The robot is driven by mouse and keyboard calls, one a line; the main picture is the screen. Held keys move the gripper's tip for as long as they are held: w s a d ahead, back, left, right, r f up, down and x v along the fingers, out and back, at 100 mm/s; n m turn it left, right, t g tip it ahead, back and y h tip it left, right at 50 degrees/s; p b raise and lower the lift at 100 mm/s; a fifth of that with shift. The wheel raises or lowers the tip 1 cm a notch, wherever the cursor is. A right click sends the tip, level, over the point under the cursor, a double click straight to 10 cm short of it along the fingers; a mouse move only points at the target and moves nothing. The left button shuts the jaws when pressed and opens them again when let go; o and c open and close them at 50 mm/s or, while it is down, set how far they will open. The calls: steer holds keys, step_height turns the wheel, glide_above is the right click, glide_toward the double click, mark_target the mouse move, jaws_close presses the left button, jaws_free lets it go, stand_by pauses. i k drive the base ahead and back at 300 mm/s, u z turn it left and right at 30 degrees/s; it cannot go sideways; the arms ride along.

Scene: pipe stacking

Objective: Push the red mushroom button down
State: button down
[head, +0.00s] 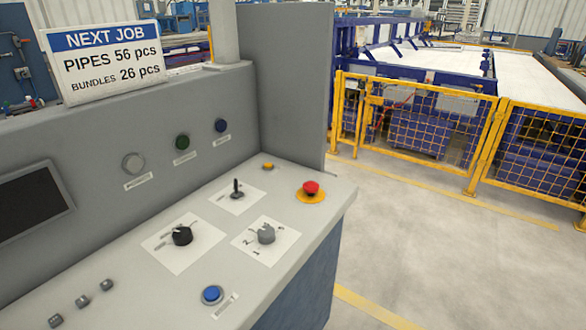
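The red mushroom button (311,187) stands on a round yellow base near the right edge of the grey control panel (205,285). Its red cap sits above the base. Whether it is pressed in cannot be told from this view. Nothing covers it or touches it. My gripper and arm are not in view.
A black lever (236,189), a black rotary knob (181,236), a grey rotary knob (266,233) and a blue button (212,294) share the panel. A tall grey partition (285,80) rises behind the red button. Floor (430,240) is clear before the yellow fence (425,120).

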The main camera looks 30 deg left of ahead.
mark_target(309, 184)
steer(key=u, duration=0.65)
steer(key=i, duration=0.85)
steer(key=u, duration=0.7)
